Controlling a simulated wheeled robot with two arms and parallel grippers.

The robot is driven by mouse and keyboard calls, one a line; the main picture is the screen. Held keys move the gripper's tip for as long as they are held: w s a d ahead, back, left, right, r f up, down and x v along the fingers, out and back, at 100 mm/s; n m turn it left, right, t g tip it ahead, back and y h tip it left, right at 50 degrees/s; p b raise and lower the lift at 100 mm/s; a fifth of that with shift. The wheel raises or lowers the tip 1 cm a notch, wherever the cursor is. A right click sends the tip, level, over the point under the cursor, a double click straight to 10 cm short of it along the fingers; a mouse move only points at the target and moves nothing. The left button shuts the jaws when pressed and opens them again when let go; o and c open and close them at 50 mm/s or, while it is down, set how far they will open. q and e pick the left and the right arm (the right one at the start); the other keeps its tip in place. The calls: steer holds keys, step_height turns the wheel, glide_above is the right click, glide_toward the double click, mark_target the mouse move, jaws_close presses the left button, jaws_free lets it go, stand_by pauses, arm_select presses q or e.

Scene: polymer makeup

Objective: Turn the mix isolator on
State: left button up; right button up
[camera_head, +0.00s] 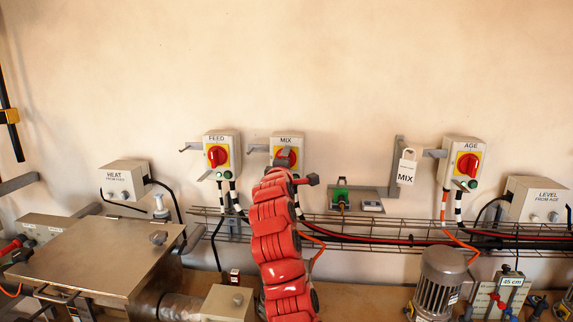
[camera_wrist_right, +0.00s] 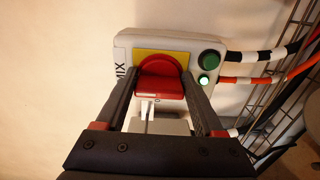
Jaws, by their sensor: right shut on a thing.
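The MIX isolator is a pale box (camera_head: 287,142) on the wall, with a yellow plate and a red rotary knob (camera_head: 287,154). My red right arm reaches up in front of it and hides its lower part. In the right wrist view the red knob (camera_wrist_right: 161,84) sits between the two dark fingers of my right gripper (camera_wrist_right: 160,88), which is shut on it. Beside the yellow plate are a green button (camera_wrist_right: 210,60) and a small, bright lamp (camera_wrist_right: 203,79). My left gripper is not in view.
The FEED isolator (camera_head: 221,152) is close on the left, the AGE isolator (camera_head: 465,163) farther right. A MIX tag (camera_head: 406,172) hangs from a bracket. A wire cable tray (camera_head: 385,232) runs below. A steel box (camera_head: 95,262) and motor (camera_head: 440,280) stand lower.

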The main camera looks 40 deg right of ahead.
steer(key=shift+f, duration=0.1)
steer(key=o, duration=1.4)
steer(key=b+v, duration=0.6)
steer(key=v, duration=1.1)
steer(key=shift+a, duration=0.2)
